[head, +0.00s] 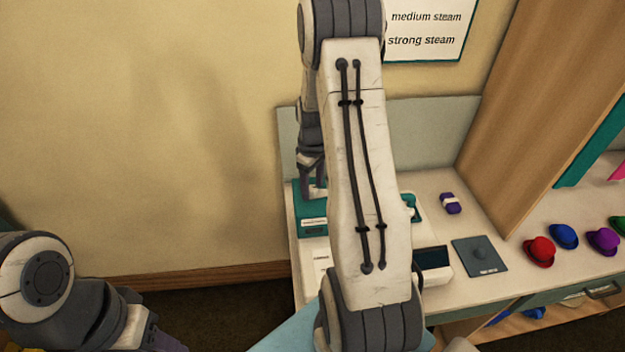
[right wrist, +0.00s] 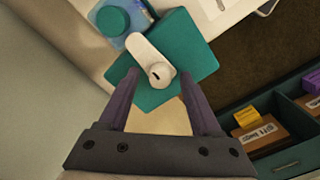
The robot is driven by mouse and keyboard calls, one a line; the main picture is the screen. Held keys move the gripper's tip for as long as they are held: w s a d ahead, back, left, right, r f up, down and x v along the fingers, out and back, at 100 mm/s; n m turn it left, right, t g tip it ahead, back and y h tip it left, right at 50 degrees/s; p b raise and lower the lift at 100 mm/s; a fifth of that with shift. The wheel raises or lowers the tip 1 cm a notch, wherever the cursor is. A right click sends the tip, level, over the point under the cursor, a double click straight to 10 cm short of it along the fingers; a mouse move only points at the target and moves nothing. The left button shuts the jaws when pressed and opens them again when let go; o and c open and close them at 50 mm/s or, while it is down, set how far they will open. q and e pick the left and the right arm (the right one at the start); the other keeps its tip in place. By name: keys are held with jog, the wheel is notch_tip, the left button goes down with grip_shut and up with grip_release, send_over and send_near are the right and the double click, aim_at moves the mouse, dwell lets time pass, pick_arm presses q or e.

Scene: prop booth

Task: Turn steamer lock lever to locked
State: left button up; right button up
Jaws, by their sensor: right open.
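The steamer is a teal box (head: 311,205) with a pale label on its front, on the left part of the counter; my right arm crosses in front of its right side. In the right wrist view the teal body (right wrist: 190,52) carries a white lever (right wrist: 140,49), which slants up-left from its round pivot. My right gripper (head: 312,190) is over the steamer. In the wrist view its open fingers (right wrist: 160,82) stand on either side of the pivot end; contact cannot be told. A purple part beside my left arm shows at the bottom edge; its fingers are hidden.
A wooden partition (head: 520,120) rises behind. A drawer of cards (right wrist: 262,135) shows in the wrist view.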

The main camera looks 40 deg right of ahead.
aim_at(313, 187)
notch_tip(313, 187, up, 10)
jog(key=b, duration=0.2)
jog(key=shift+r, duration=0.2)
dwell(0.4)
jog(key=s+a+r+n, duration=0.1)
jog(key=s+a, duration=0.1)
jog(key=a, duration=0.9)
jog(key=s+a+r+n, duration=0.1)
jog(key=s+a+r, duration=0.1)
jog(key=a, duration=0.9)
jog(key=s+a+n, duration=0.1)
jog(key=s+a, duration=0.5)
jog(key=s, duration=0.3)
jog(key=s+a+f+n+y, duration=0.1)
jog(key=s+a, duration=0.5)
jog(key=s, duration=0.2)
jog(key=shift+s+b, duration=0.3)
jog(key=shift+s, duration=0.05)
